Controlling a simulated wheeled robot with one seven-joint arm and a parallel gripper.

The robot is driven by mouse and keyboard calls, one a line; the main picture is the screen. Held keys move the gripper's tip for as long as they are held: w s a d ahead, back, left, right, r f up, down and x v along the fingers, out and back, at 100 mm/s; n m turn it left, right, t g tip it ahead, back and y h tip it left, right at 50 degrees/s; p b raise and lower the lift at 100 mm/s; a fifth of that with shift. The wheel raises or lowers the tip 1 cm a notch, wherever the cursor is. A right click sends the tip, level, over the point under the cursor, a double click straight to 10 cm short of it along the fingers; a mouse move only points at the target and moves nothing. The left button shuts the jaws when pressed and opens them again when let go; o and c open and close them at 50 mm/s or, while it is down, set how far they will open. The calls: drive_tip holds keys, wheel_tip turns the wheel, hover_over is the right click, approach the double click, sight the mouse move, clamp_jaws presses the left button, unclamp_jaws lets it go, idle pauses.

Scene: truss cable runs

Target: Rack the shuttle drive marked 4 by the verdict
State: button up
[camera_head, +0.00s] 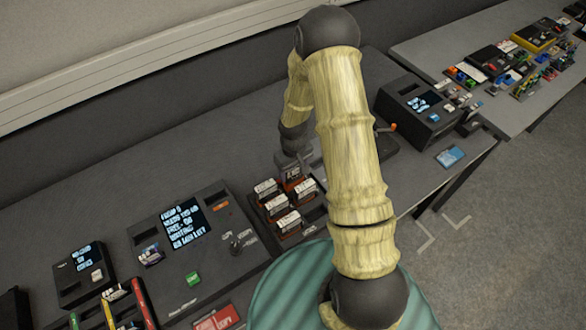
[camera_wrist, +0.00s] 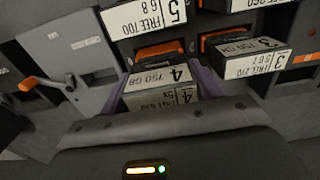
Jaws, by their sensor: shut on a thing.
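The drive marked 4 (camera_wrist: 158,77) has a white label reading 150 GB and sits between the purple fingers of my gripper (camera_wrist: 165,85) in the wrist view. My gripper is shut on it. In the head view my gripper (camera_head: 291,160) is at the back of a dark rack (camera_head: 254,210) of drives with white labels and orange parts. Whether drive 4 is still seated in a slot or lifted, I cannot tell. A drive marked 5 (camera_wrist: 146,15) and a drive marked 3 (camera_wrist: 255,62) stand close by. A screen (camera_head: 183,227) left of the rack shows text that is too blurred to read.
A box with a lit screen (camera_head: 422,103) and an orange-handled lever (camera_head: 388,128) stand right of my arm. A smaller screen unit (camera_head: 82,270) is at the left. A green button (camera_head: 193,278) lies below the main screen. A cluttered second table (camera_head: 430,57) is behind at right.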

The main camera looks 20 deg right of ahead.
drive_tip(key=shift+w+f, duration=0.1)
drive_tip(key=shift+f, duration=0.15)
idle(0.4)
drive_tip(key=shift+s+f+b, duration=0.2)
drive_tip(key=shift+b, duration=0.15)
drive_tip(key=shift+w+a+f+b, duration=0.1)
drive_tip(key=shift+w+f+b, duration=0.05)
drive_tip(key=shift+f+b, duration=0.55)
idle(0.7)
drive_tip(key=o, duration=1.3)
drive_tip(key=shift+o, duration=0.3)
drive_tip(key=shift+f, duration=0.1)
drive_tip(key=shift+o, duration=0.8)
